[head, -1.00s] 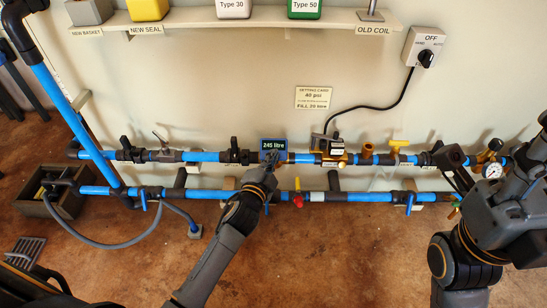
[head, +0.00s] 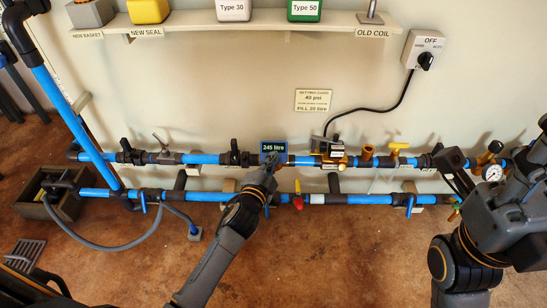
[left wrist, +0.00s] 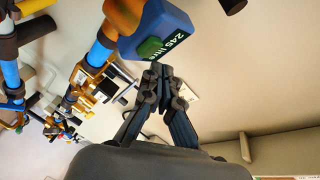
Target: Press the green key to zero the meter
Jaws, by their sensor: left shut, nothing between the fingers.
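The meter is a blue box with a dark display (head: 274,147) reading 245 litre, mounted on the upper blue pipe. In the left wrist view the meter (left wrist: 163,24) is at the top, with the green key (left wrist: 150,47) on its face beside the reading. My left gripper (head: 268,165) is just below the display in the head view. In the left wrist view its fingertips (left wrist: 158,73) are together and empty, close to the green key with a small visible gap. My right arm (head: 490,210) is at the right; its gripper's jaw state is unclear.
Two blue pipe runs with several valves cross the wall; a lower pipe (head: 215,195) passes behind my left arm. A shelf (head: 270,20) runs above. The wall between is mostly clear.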

